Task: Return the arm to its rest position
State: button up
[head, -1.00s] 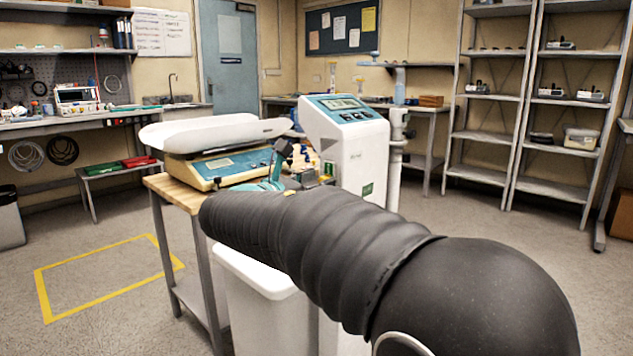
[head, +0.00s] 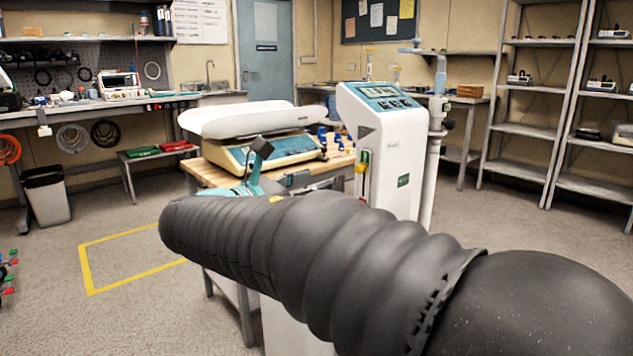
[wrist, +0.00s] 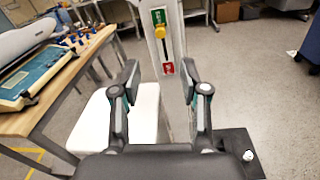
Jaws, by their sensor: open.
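My gripper (wrist: 161,78) is open and empty in the wrist view, its two dark fingers spread to either side. A white post with a yellow knob (wrist: 160,32) shows beyond the gap; I cannot tell how far off it is. In the head view my dark ribbed arm stretches from the lower right toward the middle. It hides most of the gripper; only some teal and black parts (head: 260,160) show above it, in front of the scale table. A white unit with a tilted screen (head: 385,140) stands just beyond the arm.
A scale with a white tray (head: 250,119) sits on a wooden-topped table (head: 212,152), with small blue items beside it. A white box (wrist: 140,105) is low beneath the gripper. Shelves (head: 530,130) stand at the right. Open floor (head: 500,225) lies at the right.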

notch_tip(320, 180, down, 11)
jog(key=s+m+g+y, duration=0.1)
jog(key=m+g+y, duration=0.2)
jog(key=m, duration=0.1)
jog(key=s+d+f+m+g+y, duration=0.35)
jog(key=s+d+f+m, duration=0.2)
jog(key=s+f, duration=0.2)
jog(key=s+d+f+m+y, duration=0.1)
jog(key=s+d+m+y, duration=0.1)
jog(key=s+d+m, duration=0.6)
jog(key=s+d+f+m+g+y, duration=0.1)
jog(key=s+d+f+m+y, duration=0.1)
jog(key=s+d+m, duration=0.6)
jog(key=shift+s+f+y, duration=0.25)
jog(key=shift+s+y, duration=0.2)
jog(key=shift+y, duration=0.2)
jog(key=shift+m+g, duration=0.25)
